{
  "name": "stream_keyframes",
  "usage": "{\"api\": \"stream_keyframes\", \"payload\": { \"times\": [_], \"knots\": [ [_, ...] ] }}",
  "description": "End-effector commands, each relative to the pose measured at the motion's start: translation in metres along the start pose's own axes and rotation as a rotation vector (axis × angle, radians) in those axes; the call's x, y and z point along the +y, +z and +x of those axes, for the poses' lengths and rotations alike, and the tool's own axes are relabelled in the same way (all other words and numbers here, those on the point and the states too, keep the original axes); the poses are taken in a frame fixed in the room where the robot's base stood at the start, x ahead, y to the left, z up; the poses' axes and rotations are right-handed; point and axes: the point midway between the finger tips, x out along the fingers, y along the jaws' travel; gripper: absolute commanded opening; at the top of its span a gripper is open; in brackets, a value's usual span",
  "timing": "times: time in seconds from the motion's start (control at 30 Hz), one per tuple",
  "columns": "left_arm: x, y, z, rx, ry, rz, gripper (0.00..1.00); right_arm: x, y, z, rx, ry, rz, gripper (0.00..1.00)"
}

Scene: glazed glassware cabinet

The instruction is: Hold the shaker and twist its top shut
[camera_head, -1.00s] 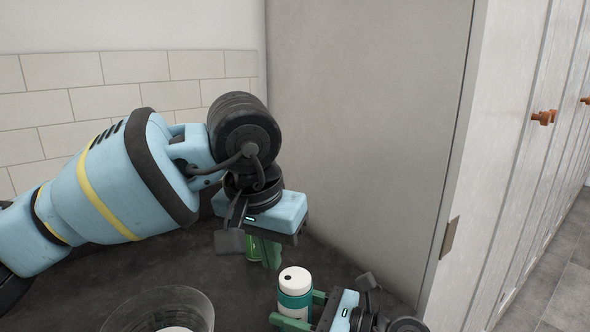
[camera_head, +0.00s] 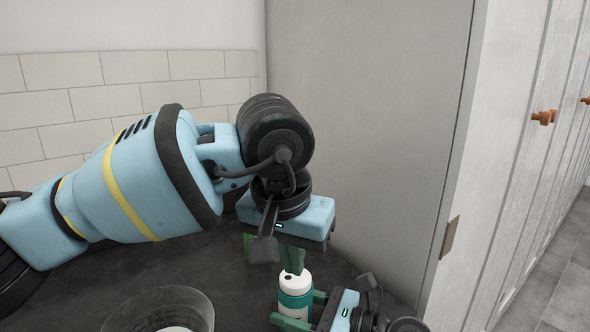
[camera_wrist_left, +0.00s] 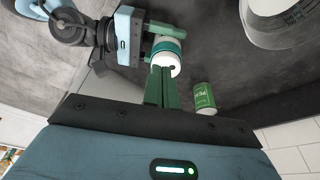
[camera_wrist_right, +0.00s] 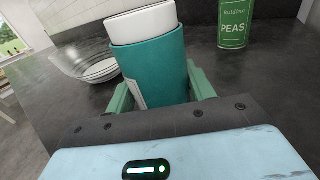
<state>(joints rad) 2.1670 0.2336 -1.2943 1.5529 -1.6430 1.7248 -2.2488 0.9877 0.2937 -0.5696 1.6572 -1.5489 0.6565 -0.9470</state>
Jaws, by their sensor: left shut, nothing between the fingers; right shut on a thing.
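The shaker (camera_head: 296,299) is a teal and white cylinder standing upright on the dark counter. Its white top (camera_wrist_right: 143,24) sits on the teal body and has a small dark hole; I cannot tell how tight it is. My right gripper (camera_head: 305,311) is shut around the shaker's body from the side, one finger on each side in the right wrist view. My left gripper (camera_head: 292,271) points down with its green fingers shut and empty, tips just above and behind the top. In the left wrist view the fingers (camera_wrist_left: 162,76) overlap the shaker's edge; contact is unclear.
A green can of peas (camera_wrist_right: 236,24) stands close to the shaker; it also shows in the left wrist view (camera_wrist_left: 204,99). A clear glass bowl (camera_head: 203,303) stands at the front left. A grey panel (camera_head: 365,120) rises behind the shaker.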

Motion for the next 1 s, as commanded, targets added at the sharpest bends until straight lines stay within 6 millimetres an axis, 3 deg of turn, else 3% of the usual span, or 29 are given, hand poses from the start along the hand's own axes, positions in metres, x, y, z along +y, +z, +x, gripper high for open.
{"api": "stream_keyframes", "payload": {
  "times": [0.43,1.0],
  "knots": [
    [-0.001,0.013,0.048,-0.002,0.000,0.000,0.00,0.001,-0.001,0.000,0.001,0.002,0.002,0.26],
    [0.000,0.014,0.055,-0.001,-0.001,0.001,0.00,0.001,-0.001,0.000,0.002,0.002,0.002,0.26]
  ]
}}
